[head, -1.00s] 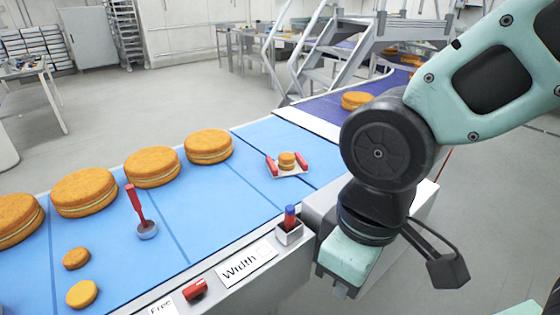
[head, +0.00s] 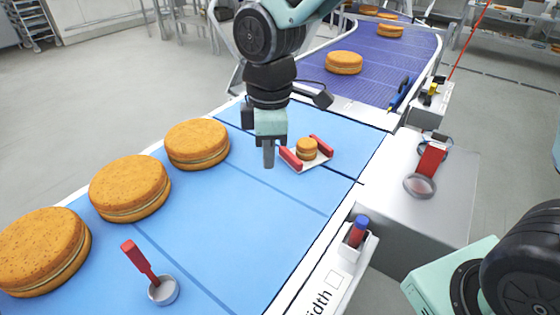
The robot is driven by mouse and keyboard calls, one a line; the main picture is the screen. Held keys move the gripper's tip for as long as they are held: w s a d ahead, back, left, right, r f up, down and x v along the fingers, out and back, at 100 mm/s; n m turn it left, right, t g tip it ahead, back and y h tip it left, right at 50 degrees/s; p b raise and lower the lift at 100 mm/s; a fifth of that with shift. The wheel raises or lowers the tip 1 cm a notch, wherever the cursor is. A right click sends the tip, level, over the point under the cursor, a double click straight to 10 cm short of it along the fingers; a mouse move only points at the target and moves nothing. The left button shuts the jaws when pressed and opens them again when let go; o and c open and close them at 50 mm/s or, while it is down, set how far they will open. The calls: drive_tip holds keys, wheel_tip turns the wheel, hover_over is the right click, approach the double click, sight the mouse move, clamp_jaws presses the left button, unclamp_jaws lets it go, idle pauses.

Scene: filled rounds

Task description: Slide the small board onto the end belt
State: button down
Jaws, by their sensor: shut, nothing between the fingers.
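The small board (head: 316,162) is a white square with two red handles on opposite sides. It lies on the blue belt surface (head: 270,223), with a small filled round (head: 306,149) on it. The end belt (head: 372,72) is the purple-blue conveyor beyond the blue surface, with a filled round (head: 343,62) on its near part. My gripper (head: 268,163) is shut and empty, pointing down just left of the board's left red handle. The picture does not show clearly whether it touches the handle.
Large filled rounds (head: 130,188) stand in a row along the left. A red-handled tool (head: 151,272) stands at the front. A holder (head: 352,244) with a red and blue piece sits on the right edge. A grey box (head: 435,190) carries a red-handled tool.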

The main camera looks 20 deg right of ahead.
drive_tip(key=w+d+f+n+b, duration=0.1)
drive_tip(key=w+d+f+n, duration=0.15)
drive_tip(key=w, duration=0.55)
drive_tip(key=w+d+f+n+b, duration=0.1)
drive_tip(key=w+d+f+n, duration=0.1)
drive_tip(key=w+f+n, duration=0.35)
drive_tip(key=m+p, duration=0.2)
approach(284, 168)
drive_tip(key=shift+h, duration=0.3)
drive_tip(key=a+f, duration=0.2)
drive_tip(key=s+a+f, duration=0.1)
drive_tip(key=a+f, duration=0.1)
drive_tip(key=f, duration=0.1)
drive_tip(key=shift+s+a+f, duration=0.1)
drive_tip(key=shift+s+f, duration=0.05)
drive_tip(key=shift+s, duration=0.05)
drive_tip(key=d, duration=0.1)
drive_tip(key=d+p, duration=0.1)
drive_tip(key=w+d, duration=0.1)
drive_tip(key=shift+f, duration=0.3)
drive_tip(key=shift+w+d+f+p, duration=0.15)
drive_tip(key=shift+d+p, duration=0.15)
drive_tip(key=shift+d, duration=0.1)
